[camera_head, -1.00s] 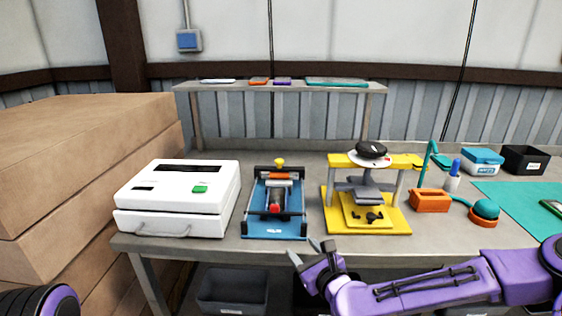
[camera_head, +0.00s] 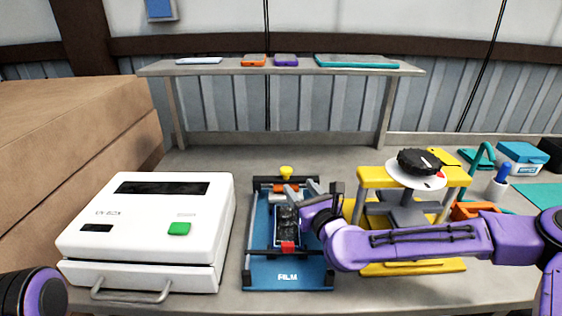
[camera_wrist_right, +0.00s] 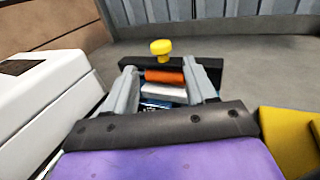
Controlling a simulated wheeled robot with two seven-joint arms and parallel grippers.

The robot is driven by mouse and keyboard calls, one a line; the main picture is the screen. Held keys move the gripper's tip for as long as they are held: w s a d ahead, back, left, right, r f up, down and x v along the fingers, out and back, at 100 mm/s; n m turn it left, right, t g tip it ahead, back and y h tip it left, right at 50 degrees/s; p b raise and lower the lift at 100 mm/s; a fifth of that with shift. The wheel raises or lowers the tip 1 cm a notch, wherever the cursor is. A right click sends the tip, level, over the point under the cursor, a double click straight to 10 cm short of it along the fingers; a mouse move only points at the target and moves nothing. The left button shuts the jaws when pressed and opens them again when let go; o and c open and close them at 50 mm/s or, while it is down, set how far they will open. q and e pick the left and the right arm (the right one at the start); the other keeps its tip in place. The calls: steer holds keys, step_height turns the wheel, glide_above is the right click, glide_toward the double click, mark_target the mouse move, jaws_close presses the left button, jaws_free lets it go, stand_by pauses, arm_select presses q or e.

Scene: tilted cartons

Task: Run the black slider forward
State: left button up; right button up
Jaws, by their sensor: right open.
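A blue film fixture (camera_head: 290,276) marked FILM stands on the bench. At its far end is a black crossbar (camera_head: 262,184) with a yellow knob (camera_head: 286,172) on top; the knob also shows in the wrist view (camera_wrist_right: 161,47). A dark piece (camera_head: 287,222) lies along its middle, and a red tab (camera_head: 288,246) sits at the near black bar. I cannot tell which black part is the slider. My right gripper (camera_head: 318,192) is at the fixture's right side. In the wrist view its open fingers (camera_wrist_right: 165,88) frame an orange roller (camera_wrist_right: 165,76) and a white one.
A white box (camera_head: 150,230) with a green button stands close left of the fixture. A yellow press (camera_head: 410,268) stands close right, partly behind my right arm. A raised shelf (camera_head: 225,69) is at the back. The bench behind the fixture is clear.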

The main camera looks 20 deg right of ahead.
mark_target(289, 172)
steer(key=shift+w+r, duration=0.2)
steer(key=shift+w, duration=0.15)
arm_select(q)
steer(key=r+p, duration=0.2)
steer(key=r, duration=0.1)
steer(key=shift+s+p, duration=0.2)
steer(key=shift+p, duration=0.15)
arm_select(e)
steer(key=w, duration=0.6)
steer(key=w+a, duration=0.1)
steer(key=w, duration=0.2)
